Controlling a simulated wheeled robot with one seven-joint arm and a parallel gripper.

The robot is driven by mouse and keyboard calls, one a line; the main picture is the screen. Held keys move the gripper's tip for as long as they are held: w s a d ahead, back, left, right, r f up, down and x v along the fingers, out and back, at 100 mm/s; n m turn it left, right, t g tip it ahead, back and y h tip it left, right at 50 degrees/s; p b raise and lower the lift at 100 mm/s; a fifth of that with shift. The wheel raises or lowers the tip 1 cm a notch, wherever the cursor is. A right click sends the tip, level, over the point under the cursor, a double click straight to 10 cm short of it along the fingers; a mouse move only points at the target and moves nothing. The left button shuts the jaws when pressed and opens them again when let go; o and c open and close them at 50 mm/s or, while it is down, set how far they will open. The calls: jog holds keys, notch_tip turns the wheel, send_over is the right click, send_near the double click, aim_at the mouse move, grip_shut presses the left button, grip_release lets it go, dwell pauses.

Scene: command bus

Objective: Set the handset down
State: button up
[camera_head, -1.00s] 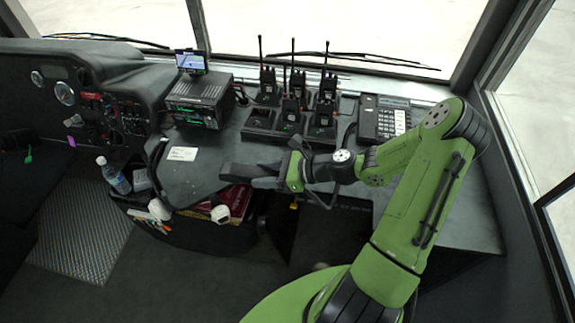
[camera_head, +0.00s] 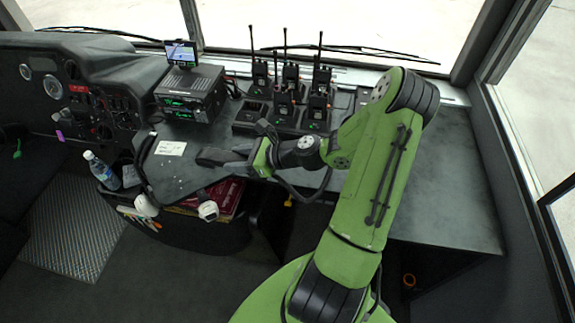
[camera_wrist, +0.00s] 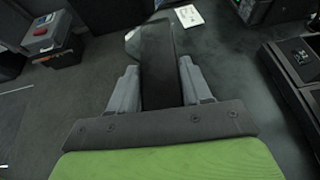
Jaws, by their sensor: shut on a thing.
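The handset (camera_head: 212,157) is a long dark bar held over the desk's front left part, near the white card. My gripper (camera_head: 240,161) is shut on it from the right. In the wrist view the handset (camera_wrist: 158,45) runs forward between the two grey fingers of my gripper (camera_wrist: 158,68). Its near part is hidden by my gripper. I cannot tell whether its underside touches the desk (camera_head: 200,135). The phone base (camera_head: 362,100) is mostly hidden behind my arm.
A white card (camera_head: 171,148) lies left of the handset; it also shows in the wrist view (camera_wrist: 188,15). Several radios stand in a charger (camera_head: 250,117) behind my gripper. A radio unit (camera_head: 190,95) with a small screen stands at the back left. The desk's right part is clear.

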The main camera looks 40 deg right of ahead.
jog(key=s+d+m+t+h+b, duration=0.3)
jog(key=d+m+h+b, duration=0.5)
jog(key=d, duration=1)
jog(key=shift+g+h, duration=0.5)
jog(key=f+b, duration=0.1)
jog(key=f, duration=0.2)
jog(key=f+b, duration=0.2)
jog(key=f, duration=0.1)
jog(key=s+f+b, duration=0.1)
jog(key=f, duration=0.2)
jog(key=shift+a+f, duration=0.2)
jog(key=shift+f, duration=0.15)
jog(key=shift+r, duration=0.1)
jog(key=o, duration=1.2)
jog(key=shift+c, duration=0.2)
